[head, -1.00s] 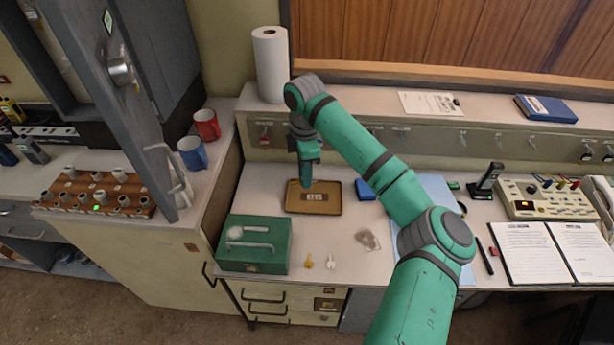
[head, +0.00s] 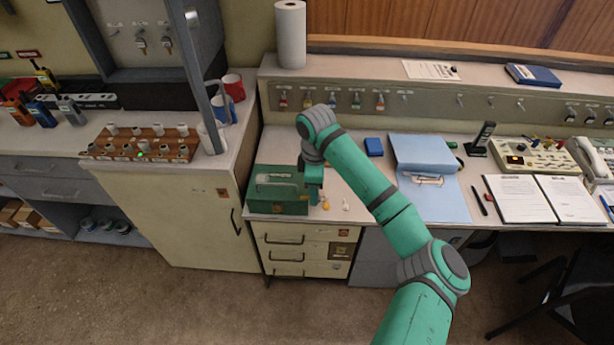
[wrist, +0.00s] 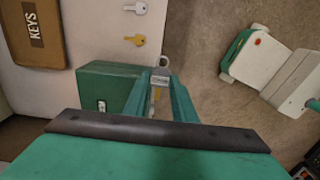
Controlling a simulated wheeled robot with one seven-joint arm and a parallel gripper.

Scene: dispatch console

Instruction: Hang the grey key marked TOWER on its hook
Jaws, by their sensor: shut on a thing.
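My gripper (head: 313,192) points down beside the right end of the green box (head: 280,190), near the counter's front edge. In the wrist view its fingers (wrist: 160,92) are shut on a small grey thing (wrist: 161,72) with a ring-like end, which looks like the grey key; no marking on it is readable. Its hook cannot be singled out. Several hooks with coloured key tags (head: 332,99) line the rail behind the counter, with bare hooks farther right. Inside the wall cabinet, keys hang on hooks (head: 140,42).
A yellow key (wrist: 134,40) and a pale key (wrist: 134,9) lie on the counter near the brown KEYS tray (wrist: 32,30). The grey cabinet door (head: 190,70) stands open, near red and blue mugs (head: 232,84). A blue folder (head: 425,150) lies right of my arm.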

